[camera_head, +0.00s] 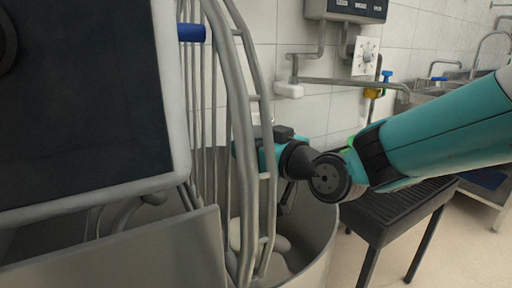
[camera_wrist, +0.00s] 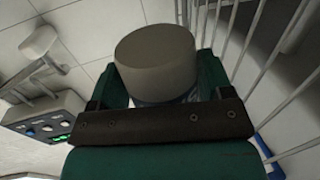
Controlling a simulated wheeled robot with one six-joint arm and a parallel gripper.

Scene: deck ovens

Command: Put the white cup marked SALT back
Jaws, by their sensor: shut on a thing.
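My gripper (camera_head: 262,158) is partly hidden behind the bars of a wire guard in the head view. In the wrist view, my gripper (camera_wrist: 155,78) has its two teal fingers on either side of a round, pale cup (camera_wrist: 155,55) and is shut on it. The cup's broad, plain round face and part of its side show. The SALT mark cannot be read from here. In the head view the cup cannot be made out clearly behind the bars and my gripper.
A curved wire guard (camera_head: 245,130) stands close to my gripper, over a large steel bowl (camera_head: 318,250). A dark machine panel (camera_head: 80,100) fills the left. A white wall bracket (camera_head: 289,90) and pipes are behind. A black slatted stand (camera_head: 385,215) is at right.

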